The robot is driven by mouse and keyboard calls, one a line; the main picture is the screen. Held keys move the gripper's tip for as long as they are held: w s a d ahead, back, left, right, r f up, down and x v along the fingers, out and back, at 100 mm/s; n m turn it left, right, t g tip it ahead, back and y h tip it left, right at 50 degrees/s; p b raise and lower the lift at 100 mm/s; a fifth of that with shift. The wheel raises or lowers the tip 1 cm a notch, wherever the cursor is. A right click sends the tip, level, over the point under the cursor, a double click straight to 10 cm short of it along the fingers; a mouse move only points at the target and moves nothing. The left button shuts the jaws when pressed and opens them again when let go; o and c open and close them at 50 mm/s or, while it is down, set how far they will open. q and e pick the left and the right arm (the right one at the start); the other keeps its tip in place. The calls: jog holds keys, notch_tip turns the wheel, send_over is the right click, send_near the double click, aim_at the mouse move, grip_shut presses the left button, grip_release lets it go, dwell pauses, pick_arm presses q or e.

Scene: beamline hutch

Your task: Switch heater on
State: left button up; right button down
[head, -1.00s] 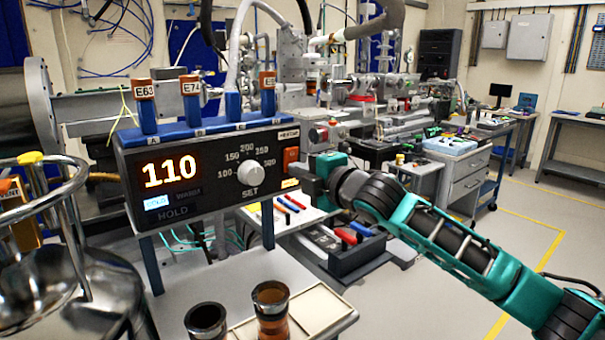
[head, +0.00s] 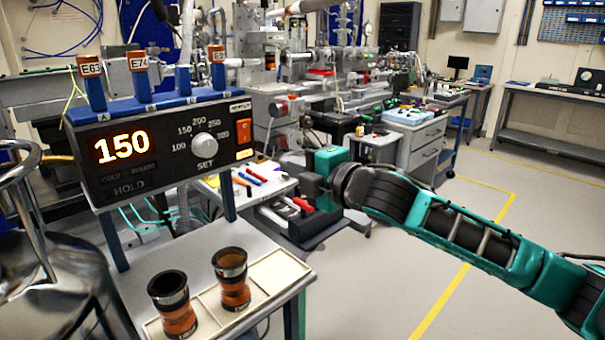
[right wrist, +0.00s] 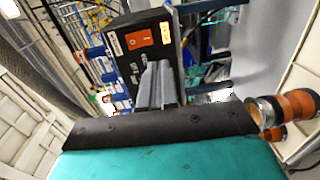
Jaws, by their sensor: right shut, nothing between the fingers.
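The heater controller (head: 165,155) is a black box on blue legs, with an orange display reading 150. Its round white SET dial (head: 204,145) is at the middle right of the front. An orange rocker switch (head: 244,131) is at the front's right end; it also shows in the right wrist view (right wrist: 139,40). An amber label or lamp (head: 245,154) is below the switch. My right gripper (head: 292,174) is shut and empty, to the right of the box and apart from it. In the right wrist view its fingers (right wrist: 155,84) point towards the switch end. My left gripper is out of view.
Two dark-rimmed amber cups (head: 231,278) stand at a pale tray (head: 285,270) below the controller. A shiny metal vessel (head: 60,290) is at the lower left. Several labelled blue-and-orange plugs (head: 138,74) stand on the box. The floor at right is clear.

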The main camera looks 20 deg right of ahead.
jog(key=shift+f+v, duration=0.2)
jog(key=shift+v, duration=0.75)
jog(key=s+a+f+m+g, duration=0.1)
jog(key=s+a+f+m, duration=0.15)
jog(key=f, duration=0.55)
jog(key=s+a+f+m+g, duration=0.1)
jog(key=s+f+m, duration=0.25)
jog(key=f, duration=0.35)
jog(key=s+a+f+m, duration=0.15)
jog(key=f+m, duration=0.25)
jog(key=f, duration=0.4)
jog(key=s+f+m+g+h, duration=0.3)
jog(key=s+f+m, duration=0.6)
jog(key=s+f, duration=0.6)
jog(key=shift+s+d+f+h, duration=0.2)
jog(key=shift+s+d+h, duration=0.15)
jog(key=shift+s, duration=0.2)
